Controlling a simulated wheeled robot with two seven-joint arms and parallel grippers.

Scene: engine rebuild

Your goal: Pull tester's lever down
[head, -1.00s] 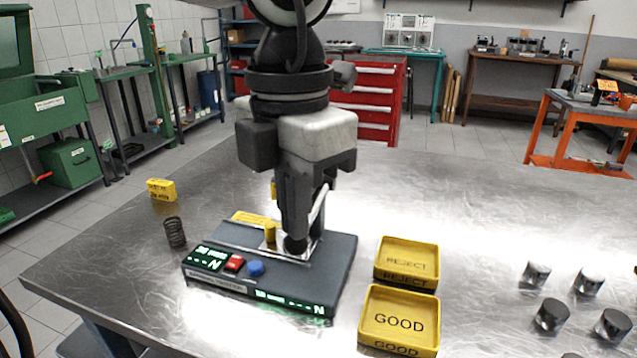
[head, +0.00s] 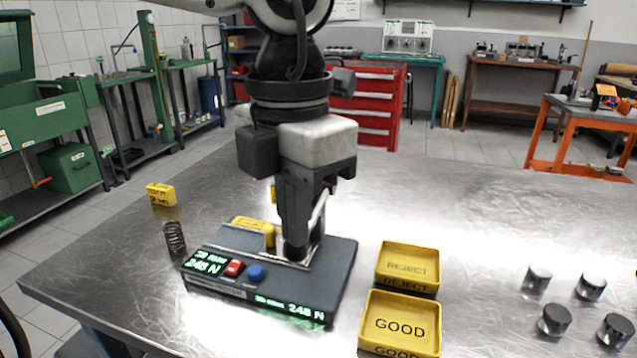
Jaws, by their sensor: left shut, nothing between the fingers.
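The tester (head: 335,262) is a dark grey flat unit on the steel table, with a red button, a blue button and green lit displays that read about 248 N. Its silver lever (head: 320,214) shows as a thin bar, partly hidden behind my left gripper. My left gripper (head: 297,252) points straight down over the tester, shut and empty, its fingertips low by the silver plate. I cannot tell whether they touch the lever. The gripper hides the middle of the tester. My right gripper is not in view.
A dark coil spring (head: 174,238) stands left of the tester, with a yellow labelled block (head: 161,195) behind it. Yellow REJECT (head: 407,284) and GOOD (head: 400,351) trays sit to the right. Several dark metal cylinders (head: 554,320) stand farther right. The table's back right is clear.

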